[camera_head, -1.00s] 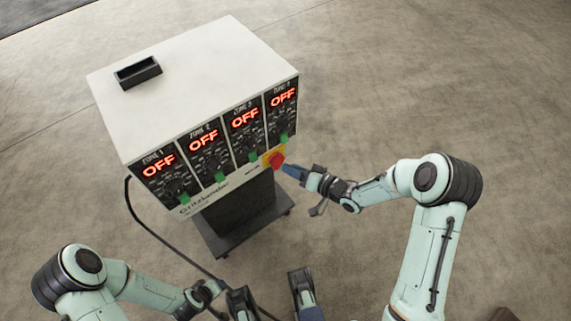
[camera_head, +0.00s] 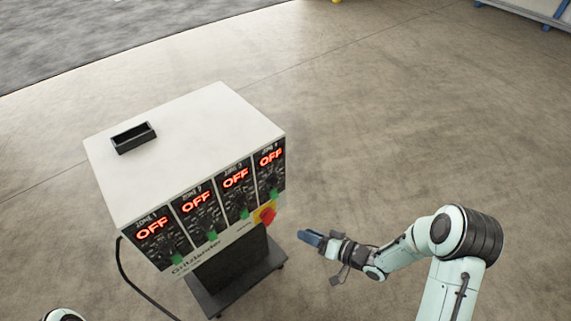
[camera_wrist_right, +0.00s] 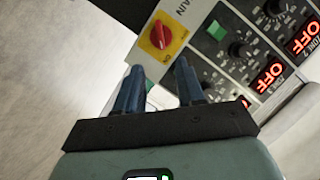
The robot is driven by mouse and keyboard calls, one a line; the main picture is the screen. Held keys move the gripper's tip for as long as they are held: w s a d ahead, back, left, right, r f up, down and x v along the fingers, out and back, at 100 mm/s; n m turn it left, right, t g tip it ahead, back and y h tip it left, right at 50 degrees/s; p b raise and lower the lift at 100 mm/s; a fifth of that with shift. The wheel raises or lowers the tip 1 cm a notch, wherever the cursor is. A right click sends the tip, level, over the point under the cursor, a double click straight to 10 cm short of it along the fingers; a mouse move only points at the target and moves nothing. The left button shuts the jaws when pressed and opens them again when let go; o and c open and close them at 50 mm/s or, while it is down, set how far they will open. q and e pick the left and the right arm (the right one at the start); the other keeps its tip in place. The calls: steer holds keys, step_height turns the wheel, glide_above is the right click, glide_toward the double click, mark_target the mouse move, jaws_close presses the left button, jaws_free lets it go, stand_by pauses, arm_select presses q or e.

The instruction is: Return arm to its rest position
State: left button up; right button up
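My right arm (camera_head: 450,235) reaches in from the right in the head view. Its gripper (camera_head: 312,238) has blue fingers and is in free air to the right of the control box (camera_head: 185,140), apart from it. In the right wrist view the two fingers of the gripper (camera_wrist_right: 160,78) stand apart with nothing between them. The red main switch (camera_wrist_right: 162,34) on its yellow plate is beyond the fingertips there. It also shows on the box's front in the head view (camera_head: 266,215). Only a bit of my left arm (camera_head: 64,315) shows at the bottom left; its gripper is out of view.
The box has several zone panels, all reading OFF, with green switches (camera_head: 212,236). It stands on a dark wheeled base (camera_head: 235,285). A black tray (camera_head: 134,137) is on top. A black cable (camera_head: 125,275) runs down at left. Floor is clear to the right.

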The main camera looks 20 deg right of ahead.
steer(key=shift+f, duration=0.1)
steer(key=s+a+f+m+g+h, duration=0.1)
steer(key=s+a+f+g+h, duration=0.3)
steer(key=s+f, duration=0.55)
steer(key=s+a+f+m+g+h, duration=0.1)
steer(key=s+a+f+g+h, duration=0.15)
steer(key=s+f+g, duration=0.55)
arm_select(q)
steer(key=s+d+r+g+p, duration=0.1)
steer(key=s+r+p, duration=0.1)
steer(key=r+p, duration=0.7)
steer(key=s+d+r+g+h+p, duration=0.1)
steer(key=s+r+p, duration=0.2)
steer(key=r+p, duration=0.5)
steer(key=shift+s+d+r+m+g+p, duration=0.25)
steer(key=shift+d+r+m+g+p, duration=0.05)
steer(key=shift+d+r+g+p, duration=0.1)
arm_select(e)
steer(key=s+a+r, duration=0.1)
steer(key=s+r, duration=0.3)
steer(key=r, duration=0.3)
steer(key=s+a+r+g+y, duration=0.1)
steer(key=s+r, duration=0.3)
steer(key=r, duration=0.3)
steer(key=shift+a, duration=0.4)
arm_select(q)
steer(key=shift+s+f, duration=0.1)
arm_select(e)
steer(key=shift+y, duration=0.25)
steer(key=shift+r, duration=0.1)
